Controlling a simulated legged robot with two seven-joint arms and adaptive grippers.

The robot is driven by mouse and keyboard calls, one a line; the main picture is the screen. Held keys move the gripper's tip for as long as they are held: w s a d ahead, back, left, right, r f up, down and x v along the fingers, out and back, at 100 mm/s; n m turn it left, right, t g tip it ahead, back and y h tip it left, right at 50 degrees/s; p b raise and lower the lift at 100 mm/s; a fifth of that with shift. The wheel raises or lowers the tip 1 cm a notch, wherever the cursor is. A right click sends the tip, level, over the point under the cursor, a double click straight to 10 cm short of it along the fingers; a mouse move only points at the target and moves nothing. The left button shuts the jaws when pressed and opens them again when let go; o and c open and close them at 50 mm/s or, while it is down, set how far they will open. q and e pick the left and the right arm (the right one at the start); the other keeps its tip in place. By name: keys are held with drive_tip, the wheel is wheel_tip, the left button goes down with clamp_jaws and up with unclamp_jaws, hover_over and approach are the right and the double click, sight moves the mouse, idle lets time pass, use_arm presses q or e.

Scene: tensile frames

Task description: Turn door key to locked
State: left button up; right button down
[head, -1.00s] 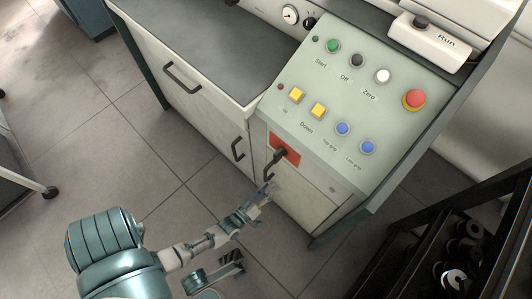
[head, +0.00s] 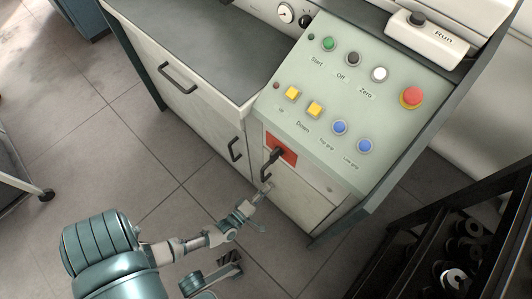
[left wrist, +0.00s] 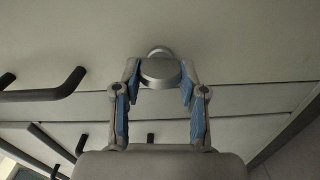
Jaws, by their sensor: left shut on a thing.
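The door key (left wrist: 160,68) shows in the left wrist view as a silver round-edged piece against the pale cabinet front, with a ring-shaped part behind it. My left gripper (left wrist: 159,85) is shut on it, one blue-padded finger on each side. In the head view my left gripper (head: 265,190) reaches the front of the white cabinet door (head: 293,204), below the red plate with its dark handle. The key is too small and covered there to make out. Its turn angle cannot be told.
The red plate (head: 287,153) has a dark handle (head: 271,163) close above my left gripper. Another dark door handle (head: 235,150) is to the left. The sloped button panel (head: 300,125) overhangs above. A dark rack (head: 455,235) stands at right.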

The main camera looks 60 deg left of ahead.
use_arm(q)
drive_tip(key=shift+s+a+f+n, duration=0.1)
drive_tip(key=shift+f+n, duration=0.1)
drive_tip(key=shift+n, duration=0.3)
drive_tip(key=o, duration=1.1)
drive_tip(key=shift+o, duration=0.2)
drive_tip(key=shift+s, duration=0.1)
drive_tip(key=v, duration=0.7)
